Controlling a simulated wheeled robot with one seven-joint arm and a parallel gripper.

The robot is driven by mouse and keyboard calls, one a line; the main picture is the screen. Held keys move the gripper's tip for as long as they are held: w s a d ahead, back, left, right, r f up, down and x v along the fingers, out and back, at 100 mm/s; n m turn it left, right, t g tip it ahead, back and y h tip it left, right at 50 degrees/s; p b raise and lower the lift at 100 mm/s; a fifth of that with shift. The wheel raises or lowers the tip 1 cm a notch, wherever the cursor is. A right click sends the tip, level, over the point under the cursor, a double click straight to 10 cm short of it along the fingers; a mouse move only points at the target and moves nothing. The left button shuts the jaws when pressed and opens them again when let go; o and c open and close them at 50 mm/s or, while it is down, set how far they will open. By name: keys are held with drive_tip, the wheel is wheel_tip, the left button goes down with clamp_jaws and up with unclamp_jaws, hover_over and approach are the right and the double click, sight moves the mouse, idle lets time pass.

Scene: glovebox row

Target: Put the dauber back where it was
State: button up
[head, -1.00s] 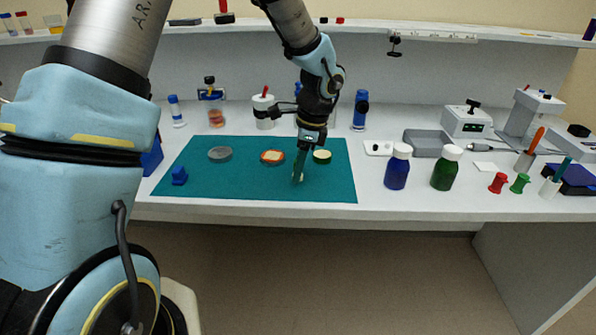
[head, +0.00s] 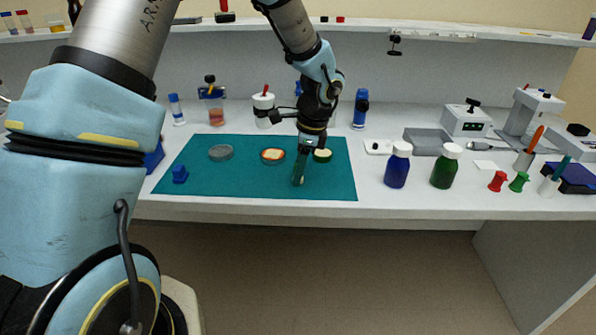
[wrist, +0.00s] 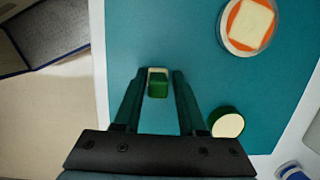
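The dauber (wrist: 158,85) is a small green block with a cream end, between the fingertips of my gripper (wrist: 160,88) in the wrist view. My gripper appears shut on it. In the head view my gripper (head: 300,172) points down over the front middle of the teal mat (head: 235,185). The dauber is low at the mat; I cannot tell if it touches. A green round pad with a cream top (head: 322,155) lies just behind the gripper, and also shows in the wrist view (wrist: 227,123). An orange-and-cream dish (head: 273,155) lies behind and left.
A grey dish (head: 221,153) and a blue block (head: 180,174) lie on the mat's left. Blue (head: 397,168) and green (head: 445,169) bottles stand right of it. A white pot (head: 263,108) and blue-capped vial (head: 360,108) stand behind. The mat's front right is clear.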

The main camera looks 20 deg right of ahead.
drive_tip(key=shift+o, duration=1.1)
drive_tip(key=shift+s+a+f, duration=0.25)
drive_tip(key=shift+s+f, duration=0.1)
drive_tip(key=shift+f, duration=0.4)
drive_tip(key=shift+r, duration=0.5)
drive_tip(key=w+b+v, duration=0.1)
drive_tip(key=v, duration=1.1)
drive_tip(key=shift+s+d+r, duration=0.2)
drive_tip(key=shift+d+r, duration=0.05)
drive_tip(key=shift+r, duration=0.1)
drive_tip(key=s+a+f+n+h, duration=0.1)
drive_tip(key=a+f+n, duration=0.1)
drive_tip(key=a+n, duration=0.9)
drive_tip(key=s+a+f+n+h, duration=0.1)
drive_tip(key=s+a+f+n, duration=0.1)
drive_tip(key=a+n, duration=0.9)
drive_tip(key=a, duration=1)
drive_tip(key=shift+a+f, duration=0.35)
drive_tip(key=shift+f, duration=0.05)
